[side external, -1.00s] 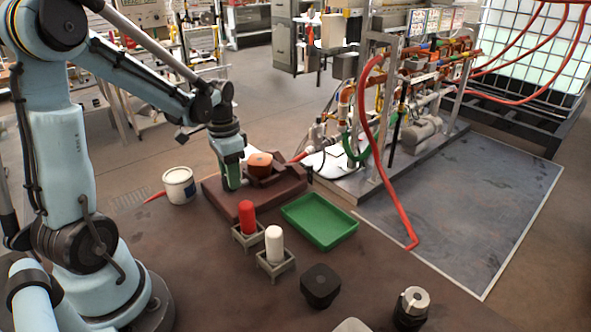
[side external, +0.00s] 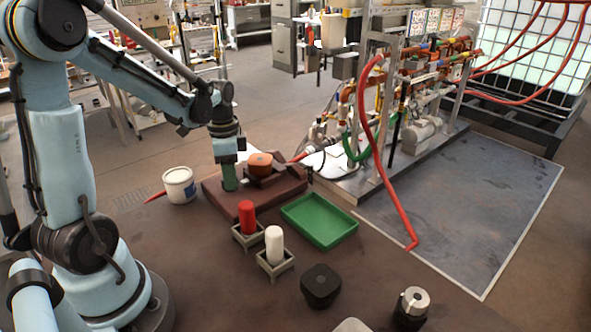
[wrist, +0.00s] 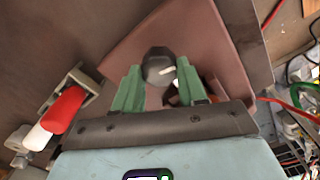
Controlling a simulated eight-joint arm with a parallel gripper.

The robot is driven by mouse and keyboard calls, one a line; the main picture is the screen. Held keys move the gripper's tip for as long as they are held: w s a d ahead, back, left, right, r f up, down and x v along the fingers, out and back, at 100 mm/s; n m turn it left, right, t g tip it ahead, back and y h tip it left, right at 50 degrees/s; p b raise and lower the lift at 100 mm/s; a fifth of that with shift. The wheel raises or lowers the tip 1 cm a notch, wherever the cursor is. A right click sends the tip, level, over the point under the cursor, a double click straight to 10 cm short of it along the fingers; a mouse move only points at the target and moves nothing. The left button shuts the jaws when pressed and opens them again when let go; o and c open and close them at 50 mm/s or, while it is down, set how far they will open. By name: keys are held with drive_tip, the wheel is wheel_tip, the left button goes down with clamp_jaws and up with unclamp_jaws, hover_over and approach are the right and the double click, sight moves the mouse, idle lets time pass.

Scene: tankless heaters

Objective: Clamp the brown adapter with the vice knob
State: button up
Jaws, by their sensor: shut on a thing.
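The brown adapter (side external: 259,164) sits upright in the dark red-brown vice (side external: 277,191) on the table. My gripper (side external: 230,187) points down at the left part of the vice, just left of the adapter. In the wrist view, the dark, many-sided vice knob (wrist: 158,64) lies between my two green fingers, and the gripper (wrist: 158,76) is shut on it. The vice base (wrist: 130,52) spreads around it. A small orange patch, perhaps the adapter, shows between the fingers, mostly hidden. In the side view my gripper hides the knob.
A white tub (side external: 179,186) stands left of the vice. Red (side external: 247,216) and white (side external: 274,244) cylinders stand in holders in front. A green tray (side external: 319,222) lies to the right. Pipework with a red hose (side external: 376,140) rises behind.

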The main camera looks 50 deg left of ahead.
drive_tip(key=o, duration=0.8)
drive_tip(key=shift+r, duration=0.15)
wheel_tip(320, 180, up, 12)
drive_tip(key=shift+f, duration=0.1)
idle(0.3)
drive_tip(key=d+f+n+t, duration=0.1)
drive_tip(key=d+n+t, duration=0.1)
drive_tip(key=d, duration=0.3)
drive_tip(key=s+d+f+n+t, duration=0.1)
drive_tip(key=d+t, duration=0.1)
drive_tip(key=d, duration=0.4)
drive_tip(key=d+f+n+t, duration=0.1)
drive_tip(key=d+n+t, duration=0.1)
drive_tip(key=d, duration=0.3)
drive_tip(key=shift+s+d+f+n+t, duration=0.25)
drive_tip(key=shift+s+f+n+t, duration=0.1)
drive_tip(key=shift+t, duration=0.25)
